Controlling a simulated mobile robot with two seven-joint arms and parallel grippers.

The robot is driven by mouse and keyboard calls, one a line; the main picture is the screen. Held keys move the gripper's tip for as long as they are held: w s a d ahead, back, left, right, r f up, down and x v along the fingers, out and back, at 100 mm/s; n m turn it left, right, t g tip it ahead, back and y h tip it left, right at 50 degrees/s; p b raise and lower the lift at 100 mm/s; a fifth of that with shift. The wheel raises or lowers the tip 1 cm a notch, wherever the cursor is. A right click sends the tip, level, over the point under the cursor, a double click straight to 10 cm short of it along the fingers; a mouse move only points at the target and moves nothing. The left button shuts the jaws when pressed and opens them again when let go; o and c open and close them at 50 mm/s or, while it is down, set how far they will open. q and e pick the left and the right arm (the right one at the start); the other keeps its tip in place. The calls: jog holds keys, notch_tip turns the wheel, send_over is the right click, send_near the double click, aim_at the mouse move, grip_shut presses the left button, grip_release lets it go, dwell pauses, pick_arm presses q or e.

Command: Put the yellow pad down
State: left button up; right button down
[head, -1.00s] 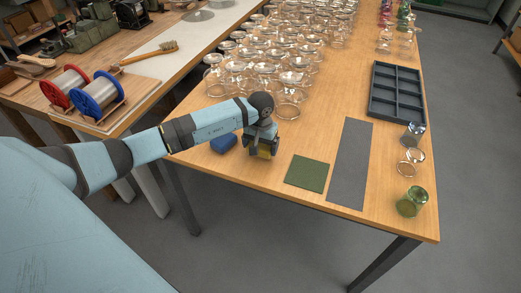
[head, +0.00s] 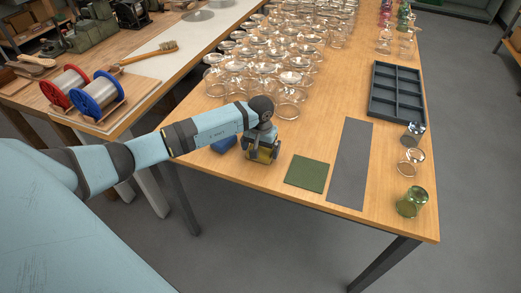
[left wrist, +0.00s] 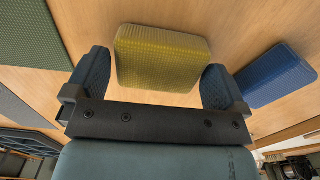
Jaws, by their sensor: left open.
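The yellow pad (head: 261,154) lies on the wooden table, between a blue pad and a green mat. My left gripper (head: 262,150) is right over it, with its fingers spread. In the left wrist view the yellow pad (left wrist: 162,57) shows between the two open fingertips (left wrist: 155,75), with a gap on each side. The pad looks flat on the wood there. My right gripper is not in view.
The blue pad (head: 223,144) lies close on the left. The green mat (head: 307,173) and a grey strip (head: 350,163) lie to the right. Several glasses (head: 288,92) crowd the table behind. A dark compartment tray (head: 397,93) and a green glass (head: 411,202) stand farther right.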

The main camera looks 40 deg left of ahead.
aim_at(261, 150)
pick_arm(q)
notch_tip(261, 150, up, 10)
jog(key=r, duration=0.1)
jog(key=s+d+f+n+h, duration=0.2)
jog(key=s+d+n+h, duration=0.15)
jog(key=d, duration=0.45)
jog(key=s+d+f+n+h, duration=0.25)
jog(key=d+h, duration=0.25)
jog(key=d, duration=0.4)
jog(key=s+d+r+n+t+h, duration=0.25)
jog(key=d+n+h, duration=0.25)
jog(key=n, duration=0.4)
jog(key=s+d+r+n+t+h, duration=0.25)
jog(key=d+n+t+h, duration=0.2)
jog(key=n, duration=0.35)
jog(key=s+a+f+m+t+y, duration=0.1)
jog(key=s+a+f+m+y, duration=0.3)
jog(key=m, duration=1)
jog(key=s+a+f+m+t+y, duration=0.2)
jog(key=s+a+f+m+y, duration=0.2)
jog(key=s+f+m+y, duration=0.6)
notch_tip(261, 150, down, 4)
jog(key=s+m, duration=0.1)
jog(key=m, duration=0.3)
jog(key=shift+s+a+f+y, duration=0.15)
jog(key=shift+s+a+y, duration=0.05)
jog(key=shift+a+y, duration=0.15)
